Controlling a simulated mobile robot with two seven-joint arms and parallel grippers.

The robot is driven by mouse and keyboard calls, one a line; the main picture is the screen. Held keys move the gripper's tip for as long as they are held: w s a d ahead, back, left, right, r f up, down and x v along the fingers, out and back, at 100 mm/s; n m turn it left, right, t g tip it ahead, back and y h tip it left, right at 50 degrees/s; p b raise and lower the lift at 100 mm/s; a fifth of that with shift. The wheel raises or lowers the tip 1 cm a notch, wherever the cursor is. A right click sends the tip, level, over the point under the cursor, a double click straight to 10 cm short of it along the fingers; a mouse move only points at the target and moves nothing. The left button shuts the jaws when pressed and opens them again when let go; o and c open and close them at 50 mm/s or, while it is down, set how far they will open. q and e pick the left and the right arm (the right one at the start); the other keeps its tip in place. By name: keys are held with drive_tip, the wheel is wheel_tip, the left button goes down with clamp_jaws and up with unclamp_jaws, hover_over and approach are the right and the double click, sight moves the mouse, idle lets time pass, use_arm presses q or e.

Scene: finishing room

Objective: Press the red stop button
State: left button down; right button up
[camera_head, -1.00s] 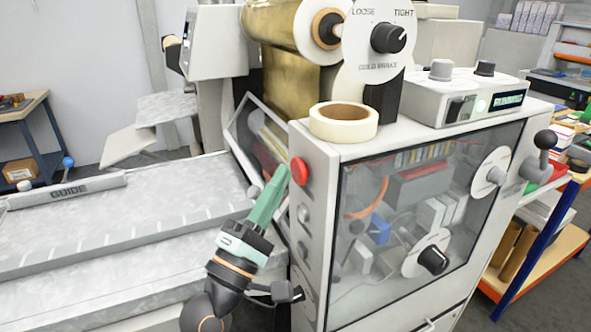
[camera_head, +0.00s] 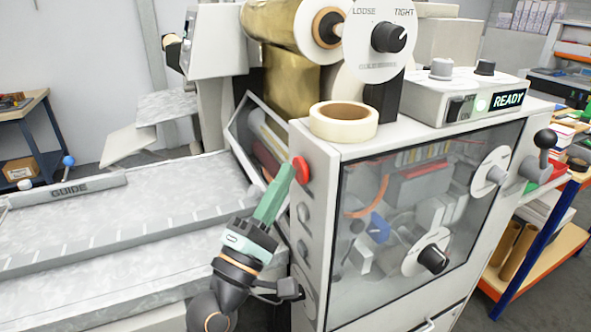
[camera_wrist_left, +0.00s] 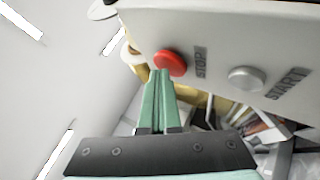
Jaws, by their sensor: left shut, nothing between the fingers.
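The red stop button (camera_head: 301,169) sits on the upper front corner of the grey machine's narrow side panel. In the left wrist view the round red button (camera_wrist_left: 171,62) has the label STOP beside it. My left gripper (camera_head: 287,170) is shut and empty, with green fingers pointing up to the button. Its fingertips (camera_wrist_left: 160,74) overlap the button's lower left edge in the wrist view. They look to be at the button, but I cannot tell whether they press it. My right gripper is not in view.
A grey button (camera_wrist_left: 246,78) marked START sits beside the stop button. A tape roll (camera_head: 343,121) lies on the machine top. The control box display (camera_head: 508,99) reads READY. A feed table (camera_head: 120,215) with a GUIDE bar lies left. A shelf (camera_head: 545,240) stands right.

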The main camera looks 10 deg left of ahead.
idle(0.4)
use_arm(q)
drive_tip(key=shift+s+a, duration=0.45)
drive_tip(key=shift+a, duration=0.15)
drive_tip(key=s+a, duration=0.2)
drive_tip(key=a, duration=0.2)
drive_tip(key=shift+s+a, duration=0.1)
drive_tip(key=shift+s, duration=0.3)
idle(0.4)
